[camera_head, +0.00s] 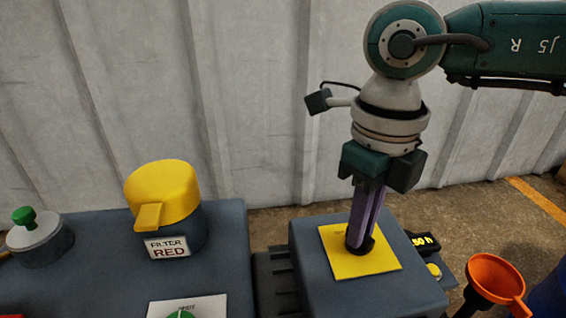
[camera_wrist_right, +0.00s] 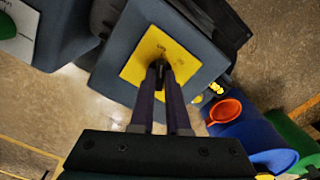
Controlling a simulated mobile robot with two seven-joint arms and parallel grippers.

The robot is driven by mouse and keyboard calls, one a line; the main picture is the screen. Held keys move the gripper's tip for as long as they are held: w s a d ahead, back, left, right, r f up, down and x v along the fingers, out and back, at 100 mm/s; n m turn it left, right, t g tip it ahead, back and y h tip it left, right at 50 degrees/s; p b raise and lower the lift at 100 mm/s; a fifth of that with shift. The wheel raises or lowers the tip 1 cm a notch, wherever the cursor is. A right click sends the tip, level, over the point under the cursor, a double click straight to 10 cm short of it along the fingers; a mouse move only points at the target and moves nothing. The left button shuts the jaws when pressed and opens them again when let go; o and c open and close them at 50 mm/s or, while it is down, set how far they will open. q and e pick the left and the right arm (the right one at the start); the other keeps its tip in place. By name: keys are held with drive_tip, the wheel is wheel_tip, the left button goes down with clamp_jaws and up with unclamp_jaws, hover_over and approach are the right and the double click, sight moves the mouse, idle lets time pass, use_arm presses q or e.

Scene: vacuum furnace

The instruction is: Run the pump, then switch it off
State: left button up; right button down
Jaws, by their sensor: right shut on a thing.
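A grey box (camera_head: 310,262) stands right of centre in the head view, with a yellow plate (camera_head: 338,262) on its top. A small black switch knob (camera_head: 368,246) rises from the plate. My right gripper (camera_head: 359,238) reaches straight down, its purple fingers shut on the knob. In the right wrist view the fingertips (camera_wrist_right: 161,72) meet at the knob, over the yellow plate (camera_wrist_right: 137,70). The plate bears small markings, too blurred to read for sure. The fingers hide most of the knob, so I cannot tell its setting. My left gripper is not in view.
Beside the box are a small display (camera_head: 424,241) and a yellow button (camera_head: 434,270). An orange funnel (camera_head: 494,275) and a blue drum (camera_head: 550,295) stand at right. At left, a yellow-capped filter (camera_head: 165,192) labelled "FILTER RED" and a green-knobbed lid (camera_head: 35,238) stand on a grey cabinet.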

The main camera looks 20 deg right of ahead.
drive_tip(key=c, duration=0.9)
unclamp_jaws()
drive_tip(key=shift+r, duration=0.1)
wheel_tip(320, 180, up, 10)
drive_tip(key=p, duration=0.5)
